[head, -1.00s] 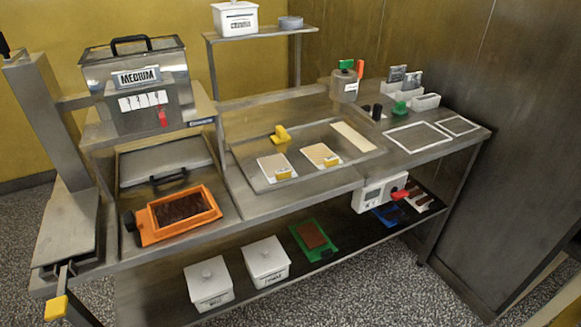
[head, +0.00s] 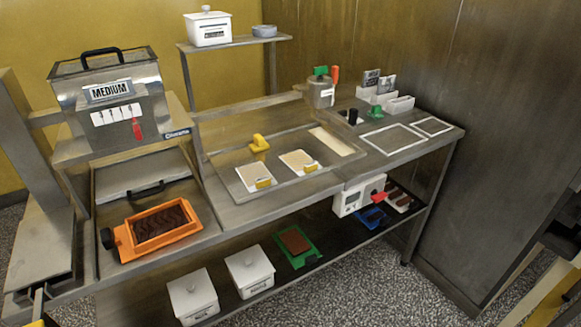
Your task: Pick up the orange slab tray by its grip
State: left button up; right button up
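The orange slab tray (head: 165,244) sits on the steel bench at the left, in front of a grey lidded basin. It holds a dark brown slab (head: 159,221). A dark knob-like grip (head: 108,238) sticks out from the tray's left end, and nothing touches it.
A steel machine marked MEDIUM (head: 108,92) stands behind the tray. White lidded boxes (head: 192,297) and a green tray (head: 298,261) sit on the lower shelf. A yellow-handled piece (head: 258,143) lies right.

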aim_at(143, 234)
jog(key=u, duration=1.05)
